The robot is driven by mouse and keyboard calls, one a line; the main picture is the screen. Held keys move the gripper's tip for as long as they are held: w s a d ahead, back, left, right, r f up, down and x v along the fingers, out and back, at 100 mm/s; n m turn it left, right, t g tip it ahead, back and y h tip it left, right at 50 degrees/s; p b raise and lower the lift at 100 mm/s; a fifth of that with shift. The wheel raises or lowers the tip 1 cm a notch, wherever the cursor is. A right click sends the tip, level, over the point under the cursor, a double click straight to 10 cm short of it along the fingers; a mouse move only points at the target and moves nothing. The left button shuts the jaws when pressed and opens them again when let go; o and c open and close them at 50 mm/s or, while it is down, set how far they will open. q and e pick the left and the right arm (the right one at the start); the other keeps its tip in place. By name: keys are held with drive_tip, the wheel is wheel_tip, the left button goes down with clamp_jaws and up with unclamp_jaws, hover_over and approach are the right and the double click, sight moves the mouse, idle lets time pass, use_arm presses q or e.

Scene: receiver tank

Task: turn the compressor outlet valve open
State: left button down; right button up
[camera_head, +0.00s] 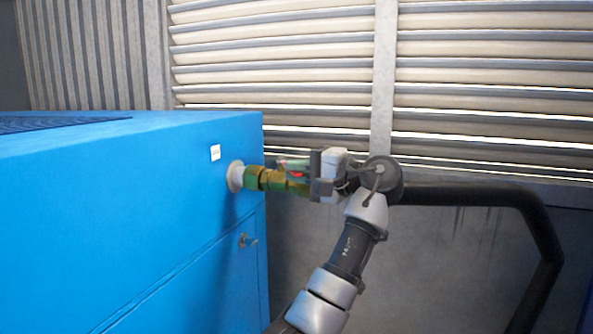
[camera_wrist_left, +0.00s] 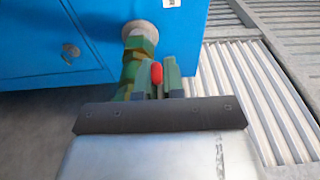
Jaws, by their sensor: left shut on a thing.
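The compressor outlet valve (camera_head: 268,180) is a brass fitting sticking out of the right side of the blue compressor (camera_head: 130,200). It also shows in the left wrist view (camera_wrist_left: 137,48). Its red handle (camera_wrist_left: 156,74) shows between the fingers of my left gripper (camera_wrist_left: 158,82); a bit of red also shows in the head view. My left gripper (camera_head: 297,170) is at the valve's outer end, shut on the handle. The fingers hide most of the handle, so I cannot tell its angle. My right gripper is in neither view.
A thick black pipe (camera_head: 470,194) runs right from behind my left wrist and bends down. A louvred wall (camera_head: 270,60) stands behind.

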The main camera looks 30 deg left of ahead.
use_arm(q)
drive_tip(key=shift+f, duration=0.1)
drive_tip(key=c, duration=1.2)
unclamp_jaws()
drive_tip(key=shift+c, duration=0.2)
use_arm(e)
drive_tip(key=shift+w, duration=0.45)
use_arm(q)
drive_tip(key=shift+d, duration=0.1)
drive_tip(key=d+b, duration=0.4)
drive_tip(key=d, duration=0.6)
drive_tip(key=shift+w+d+b, duration=0.25)
drive_tip(key=shift+d+b, duration=0.1)
drive_tip(key=shift+b, duration=0.05)
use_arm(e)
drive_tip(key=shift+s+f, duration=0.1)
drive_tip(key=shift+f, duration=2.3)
